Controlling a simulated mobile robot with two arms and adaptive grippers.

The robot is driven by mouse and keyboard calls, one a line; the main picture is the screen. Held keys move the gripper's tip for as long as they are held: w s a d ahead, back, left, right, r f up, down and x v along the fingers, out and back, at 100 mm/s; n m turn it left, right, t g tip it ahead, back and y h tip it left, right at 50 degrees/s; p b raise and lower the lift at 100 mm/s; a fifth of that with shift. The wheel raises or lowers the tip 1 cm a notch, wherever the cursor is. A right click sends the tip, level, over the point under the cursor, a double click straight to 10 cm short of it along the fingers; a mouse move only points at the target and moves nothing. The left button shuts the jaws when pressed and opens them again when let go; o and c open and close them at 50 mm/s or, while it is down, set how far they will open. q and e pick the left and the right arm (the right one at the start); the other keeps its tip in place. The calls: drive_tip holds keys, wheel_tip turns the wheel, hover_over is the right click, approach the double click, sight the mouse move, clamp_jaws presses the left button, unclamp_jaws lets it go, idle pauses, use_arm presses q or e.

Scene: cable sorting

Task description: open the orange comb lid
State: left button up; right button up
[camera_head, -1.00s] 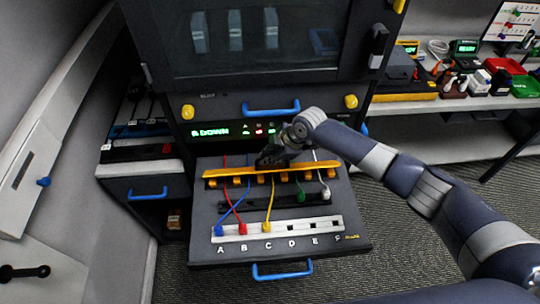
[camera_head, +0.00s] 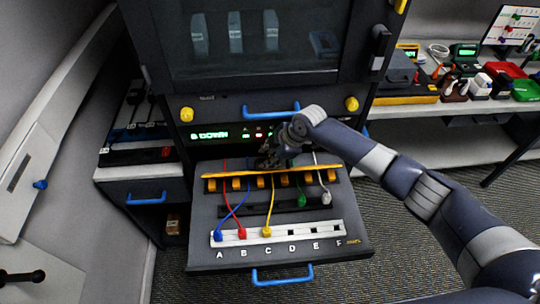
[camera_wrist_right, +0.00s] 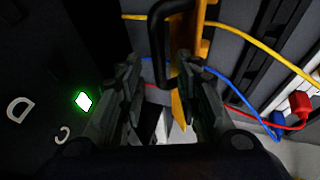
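The orange comb lid (camera_head: 222,175) lies across the sloped panel above the cable sockets, with orange teeth below it and cables passing under. In the right wrist view the lid (camera_wrist_right: 179,112) stands close to edge-on, with a black loop handle (camera_wrist_right: 156,45) on it. My right gripper (camera_head: 270,162) is at the lid's middle in the head view. In the wrist view its fingers (camera_wrist_right: 160,75) are spread, with the lower part of the handle between them; a gap shows at the left finger. Contact at the right finger is unclear. My left gripper is out of view.
A white socket strip (camera_head: 300,232) holds blue, red and yellow plugs. Green (camera_head: 301,200) and white plugs (camera_head: 326,198) rest on a dark strip. A blue drawer handle (camera_head: 282,273) is at the front. A side shelf (camera_head: 450,103) stands right.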

drive_tip(key=shift+d, duration=0.1)
drive_tip(key=v, duration=1.2)
